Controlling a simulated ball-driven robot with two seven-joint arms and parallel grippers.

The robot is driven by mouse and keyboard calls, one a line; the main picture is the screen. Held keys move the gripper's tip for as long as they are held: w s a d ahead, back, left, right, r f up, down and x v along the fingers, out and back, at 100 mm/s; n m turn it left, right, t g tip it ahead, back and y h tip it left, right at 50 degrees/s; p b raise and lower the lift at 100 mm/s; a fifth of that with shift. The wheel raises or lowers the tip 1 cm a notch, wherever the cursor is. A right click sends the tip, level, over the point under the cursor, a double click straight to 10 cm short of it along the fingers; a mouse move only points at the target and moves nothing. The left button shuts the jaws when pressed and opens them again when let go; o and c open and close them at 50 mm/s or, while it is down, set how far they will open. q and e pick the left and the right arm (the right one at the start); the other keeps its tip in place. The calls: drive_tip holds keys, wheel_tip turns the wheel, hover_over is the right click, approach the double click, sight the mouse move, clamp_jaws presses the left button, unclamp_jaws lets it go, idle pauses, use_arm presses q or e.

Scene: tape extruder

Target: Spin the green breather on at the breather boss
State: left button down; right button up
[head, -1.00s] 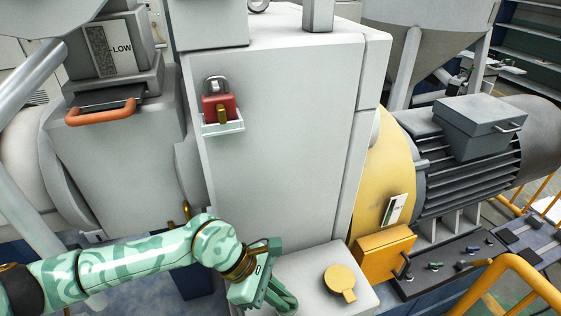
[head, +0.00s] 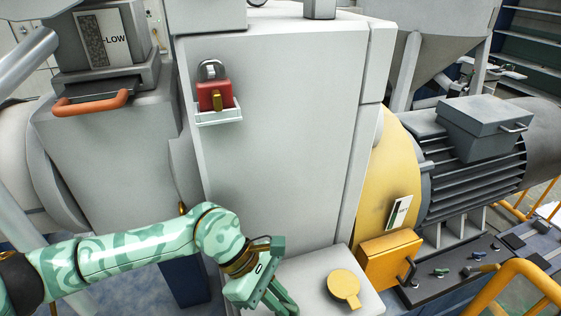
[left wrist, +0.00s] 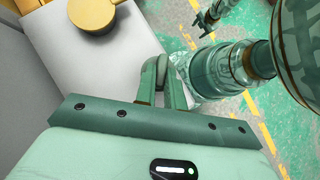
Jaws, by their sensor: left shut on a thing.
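My left gripper (head: 279,291) hangs low in the head view, beside the grey block. In the left wrist view its fingers (left wrist: 166,82) are close together. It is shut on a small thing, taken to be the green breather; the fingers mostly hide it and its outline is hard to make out. I cannot pick out the breather boss for sure. A yellow round disc with a tab (head: 343,287) lies on top of the grey block, right of the gripper and apart from it. My right gripper (left wrist: 210,18) appears small at the top of the left wrist view; its opening is unclear.
The tall grey housing (head: 285,130) stands behind the gripper, with a red padlock (head: 216,96) on it. A yellow box (head: 390,257) and a dark panel with small fittings (head: 450,270) lie right. A yellow rail (head: 530,285) is at the lower right. Green floor shows beyond the gripper.

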use_arm(q)
drive_tip(key=shift+f+m+g+b, duration=0.25)
drive_tip(key=shift+m+b, duration=0.25)
drive_tip(key=shift+b, duration=0.25)
drive_tip(key=shift+s+a+r+m+g+y+b, duration=0.1)
drive_tip(key=shift+s+r+m+g+y+b, duration=0.25)
drive_tip(key=shift+b, duration=0.6)
drive_tip(key=shift+m+b, duration=0.35)
drive_tip(key=shift+r, duration=0.25)
use_arm(e)
drive_tip(key=f, duration=0.1)
drive_tip(key=s+f, duration=0.1)
drive_tip(key=f, duration=0.2)
drive_tip(key=shift+s+f, duration=0.2)
drive_tip(key=shift+s, duration=0.2)
